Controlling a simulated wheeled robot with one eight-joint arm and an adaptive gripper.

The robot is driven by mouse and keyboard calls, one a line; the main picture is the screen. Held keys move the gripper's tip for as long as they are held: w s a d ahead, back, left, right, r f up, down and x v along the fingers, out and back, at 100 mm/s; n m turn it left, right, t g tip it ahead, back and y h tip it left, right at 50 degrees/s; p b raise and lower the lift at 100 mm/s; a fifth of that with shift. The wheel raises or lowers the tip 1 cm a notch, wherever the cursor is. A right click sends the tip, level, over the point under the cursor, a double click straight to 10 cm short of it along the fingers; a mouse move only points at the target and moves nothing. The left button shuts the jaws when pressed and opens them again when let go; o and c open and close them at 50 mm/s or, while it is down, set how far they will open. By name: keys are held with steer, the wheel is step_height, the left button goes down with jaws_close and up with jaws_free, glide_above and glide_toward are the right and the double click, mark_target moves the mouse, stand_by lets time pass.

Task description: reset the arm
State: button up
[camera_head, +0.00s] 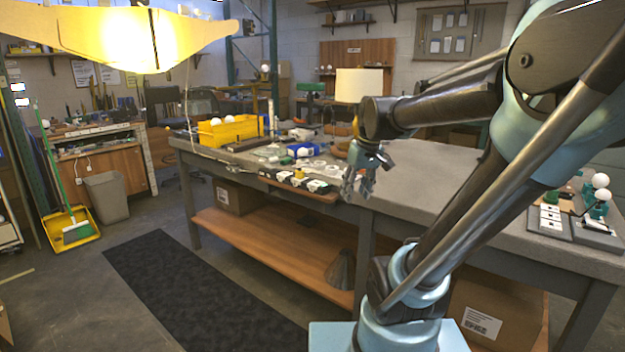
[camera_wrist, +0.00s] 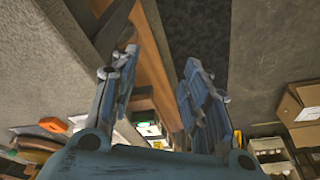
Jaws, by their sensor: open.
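My gripper (camera_head: 358,182) hangs from my arm over the front edge of the workbench in the head view, fingers pointing down. In the wrist view my gripper (camera_wrist: 158,95) shows its two fingers apart with nothing between them. Below it the wrist view shows the bench's wooden lower shelf and the dark floor mat. A lamp with a white shade (camera_head: 358,86) stands on the bench behind my wrist; its lower part is hidden by my arm.
The grey workbench (camera_head: 425,185) carries a yellow bin (camera_head: 228,131) with white bulbs and small parts at its left end. More bulbs and white blocks (camera_head: 550,218) sit at the right end. The dark mat (camera_head: 180,285) lies clear on the floor.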

steer(key=s+d+f+m+h, duration=0.1)
steer(key=s+d+f+m, duration=0.3)
steer(key=s+f, duration=0.9)
steer(key=shift+s+d+f, duration=0.2)
steer(key=shift+s+d, duration=0.75)
steer(key=shift+d, duration=0.05)
steer(key=shift+w+f, duration=0.2)
steer(key=shift+w, duration=0.3)
